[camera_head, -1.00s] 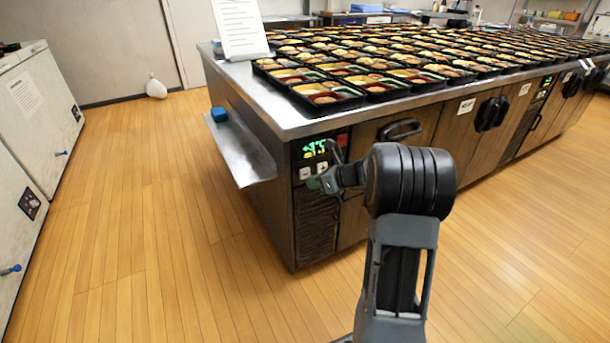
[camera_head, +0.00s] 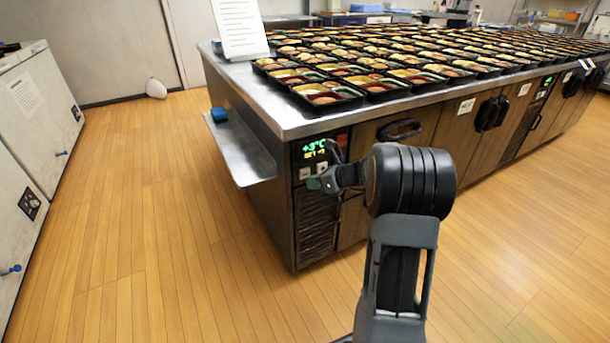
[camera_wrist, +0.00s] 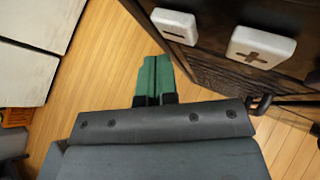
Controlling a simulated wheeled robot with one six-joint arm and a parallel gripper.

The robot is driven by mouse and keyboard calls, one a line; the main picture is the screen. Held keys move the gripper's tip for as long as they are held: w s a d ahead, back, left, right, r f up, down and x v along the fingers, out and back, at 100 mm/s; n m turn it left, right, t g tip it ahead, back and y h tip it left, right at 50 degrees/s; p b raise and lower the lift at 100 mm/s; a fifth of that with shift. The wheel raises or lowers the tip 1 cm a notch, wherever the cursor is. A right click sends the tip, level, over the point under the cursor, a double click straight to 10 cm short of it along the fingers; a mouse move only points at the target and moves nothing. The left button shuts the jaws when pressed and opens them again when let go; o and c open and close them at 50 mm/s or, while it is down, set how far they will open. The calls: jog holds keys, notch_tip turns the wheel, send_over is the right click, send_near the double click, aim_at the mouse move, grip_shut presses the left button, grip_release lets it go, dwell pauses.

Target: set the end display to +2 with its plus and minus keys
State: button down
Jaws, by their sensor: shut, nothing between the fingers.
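The end display (camera_head: 314,148) is on the near end of the steel-topped counter. Its upper green line appears to read +3°C. The smaller yellow line below starts with SET, but its figure is too small to read surely. Under it are two pale keys. In the wrist view the minus key (camera_wrist: 174,26) is at the top and the plus key (camera_wrist: 262,47) is to its right. My gripper (camera_head: 313,183) is just below the keys in the head view. Its green fingers (camera_wrist: 154,72) are shut and empty, and appear apart from both keys in the wrist view.
The counter top (camera_head: 288,122) carries rows of filled bento trays. A dark door handle (camera_head: 401,129) is to the right. The wooden floor on the left is free.

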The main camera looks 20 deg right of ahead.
jog(key=shift+w, duration=0.2)
jog(key=shift+w+p, duration=0.2)
jog(key=shift+p, duration=0.1)
jog(key=shift+w+a, duration=0.1)
jog(key=shift+w, duration=0.35)
dwell(0.6)
jog(key=shift+p, duration=0.3)
jog(key=shift+s, duration=0.85)
jog(key=shift+s, duration=0.1)
jog(key=shift+s+d+p, duration=0.2)
jog(key=shift+s, duration=1)
jog(key=shift+s+d+p, duration=0.2)
jog(key=shift+s, duration=1)
jog(key=shift+r, duration=0.1)
